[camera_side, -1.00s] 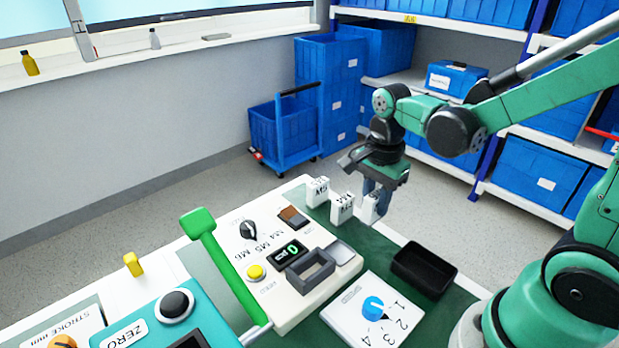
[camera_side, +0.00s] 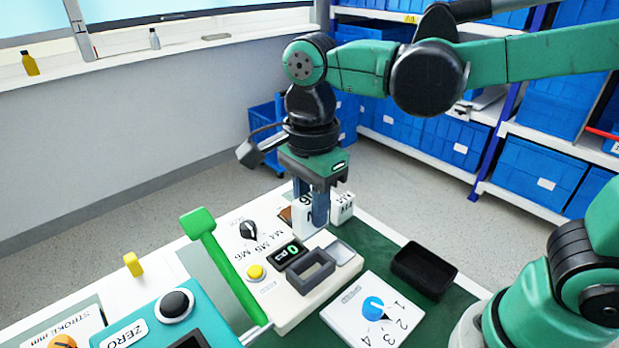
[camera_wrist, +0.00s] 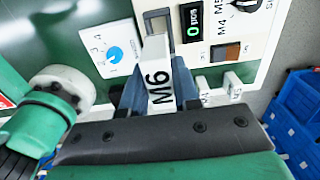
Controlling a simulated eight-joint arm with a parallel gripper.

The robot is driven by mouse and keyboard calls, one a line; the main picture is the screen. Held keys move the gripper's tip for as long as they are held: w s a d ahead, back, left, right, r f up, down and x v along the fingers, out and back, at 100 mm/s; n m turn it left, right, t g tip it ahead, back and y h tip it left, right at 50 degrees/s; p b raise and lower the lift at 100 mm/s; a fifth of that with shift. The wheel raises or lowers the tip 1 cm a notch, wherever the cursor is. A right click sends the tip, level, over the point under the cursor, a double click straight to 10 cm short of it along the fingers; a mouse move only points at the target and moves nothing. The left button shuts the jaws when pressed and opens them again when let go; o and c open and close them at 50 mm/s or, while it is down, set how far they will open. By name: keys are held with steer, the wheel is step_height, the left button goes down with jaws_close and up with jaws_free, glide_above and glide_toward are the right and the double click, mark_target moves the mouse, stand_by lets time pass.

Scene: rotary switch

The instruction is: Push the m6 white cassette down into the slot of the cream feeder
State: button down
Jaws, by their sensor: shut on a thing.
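The white M6 cassette (camera_wrist: 160,88) is upright between the two blue-grey fingers of my gripper (camera_wrist: 158,92), its label facing the wrist camera. In the side view my gripper (camera_side: 310,212) is shut on the cassette (camera_side: 303,222) and holds it behind the slot. The cream feeder (camera_side: 285,318) has a dark grey rectangular slot frame (camera_side: 311,271), which looks empty in the side view. The slot frame is partly covered by the cassette in the wrist view (camera_wrist: 157,20). I cannot tell the cassette's exact height above the feeder.
Another white cassette (camera_side: 342,207) stands behind the gripper; two show in the wrist view (camera_wrist: 233,84). A green lever (camera_side: 225,265) rises left of the slot. A white dial plate (camera_side: 372,310) and black tray (camera_side: 424,268) lie to the right on the green mat.

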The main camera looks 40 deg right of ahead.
mark_target(311, 237)
steer(key=shift+f, duration=2.9)
steer(key=shift+f, duration=1.75)
steer(key=c, duration=0.6)
jaws_free()
steer(key=shift+o, duration=0.2)
steer(key=shift+r, duration=0.15)
steer(key=shift+r, duration=2.7)
